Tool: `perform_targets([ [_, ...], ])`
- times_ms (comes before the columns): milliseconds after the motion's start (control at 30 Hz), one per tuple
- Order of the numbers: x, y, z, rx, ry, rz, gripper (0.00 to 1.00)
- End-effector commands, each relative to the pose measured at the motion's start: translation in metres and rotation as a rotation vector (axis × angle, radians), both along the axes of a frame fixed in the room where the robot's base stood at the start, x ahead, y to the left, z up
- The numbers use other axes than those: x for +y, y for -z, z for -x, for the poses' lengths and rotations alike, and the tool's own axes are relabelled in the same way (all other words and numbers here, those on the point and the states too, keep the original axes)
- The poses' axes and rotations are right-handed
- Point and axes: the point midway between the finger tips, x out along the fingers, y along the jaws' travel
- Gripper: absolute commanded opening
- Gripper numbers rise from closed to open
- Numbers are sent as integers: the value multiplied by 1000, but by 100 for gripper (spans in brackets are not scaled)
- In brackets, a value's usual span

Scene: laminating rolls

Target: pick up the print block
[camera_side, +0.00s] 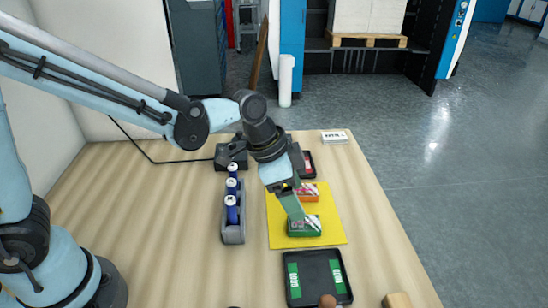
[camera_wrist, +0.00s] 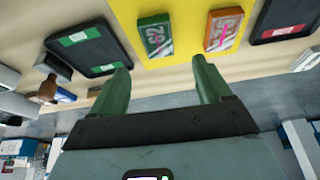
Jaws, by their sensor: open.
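A green block (camera_side: 305,226) with a printed top lies on a yellow mat (camera_side: 329,214). An orange block (camera_side: 309,192) with a similar printed top lies behind it on the same mat. Both also show in the wrist view, green (camera_wrist: 155,36) and orange (camera_wrist: 223,30), side by side and apart. My gripper (camera_side: 297,214) has green fingers and points down over the green block, hiding part of it. In the wrist view my gripper (camera_wrist: 160,80) is open with nothing between its fingers. Whether a fingertip touches the green block I cannot tell.
A black tray with green labels (camera_side: 318,276) lies in front of the mat. A black tray with a red label (camera_side: 308,170) lies behind it. A grey rack with several blue-and-white bottles (camera_side: 233,230) stands left. A white box (camera_side: 334,137) sits at the table's back edge.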

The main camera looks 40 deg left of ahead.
Motion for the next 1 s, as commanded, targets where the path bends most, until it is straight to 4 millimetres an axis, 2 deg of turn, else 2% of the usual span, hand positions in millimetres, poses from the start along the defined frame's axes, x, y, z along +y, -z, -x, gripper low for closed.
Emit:
perform_targets([
  [133,-5,16,-4,0,0,0,78],
  [433,-9,30,-7,0,-1,0,78],
  [800,-19,67,-15,-2,-1,1,78],
  [1000,-21,72,-16,-2,-1,2,78],
])
